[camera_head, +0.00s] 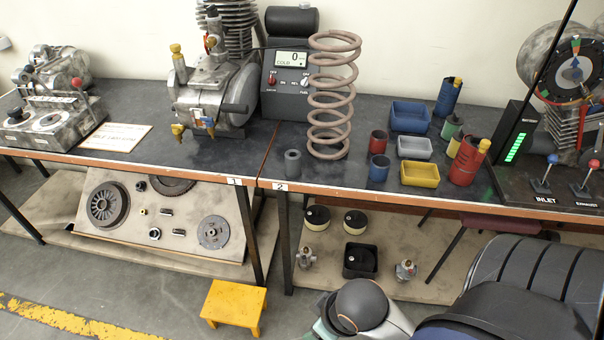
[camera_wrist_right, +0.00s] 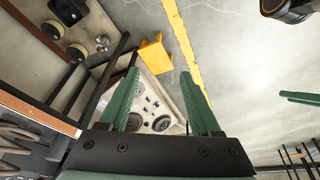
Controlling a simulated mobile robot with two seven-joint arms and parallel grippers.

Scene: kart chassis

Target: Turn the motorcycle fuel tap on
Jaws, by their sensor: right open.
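No part that I can clearly tell as the fuel tap stands out. A grey engine (camera_head: 232,95) stands at the back of the left table in the head view, with small yellow-capped fittings.
The right table holds a coil spring (camera_head: 331,95), a tester with a display (camera_head: 291,75), coloured trays (camera_head: 409,117) and cups. A yellow stool (camera_head: 234,306) stands on the floor in front. A dark seat (camera_head: 520,290) fills the lower right. The left table's front is mostly clear.

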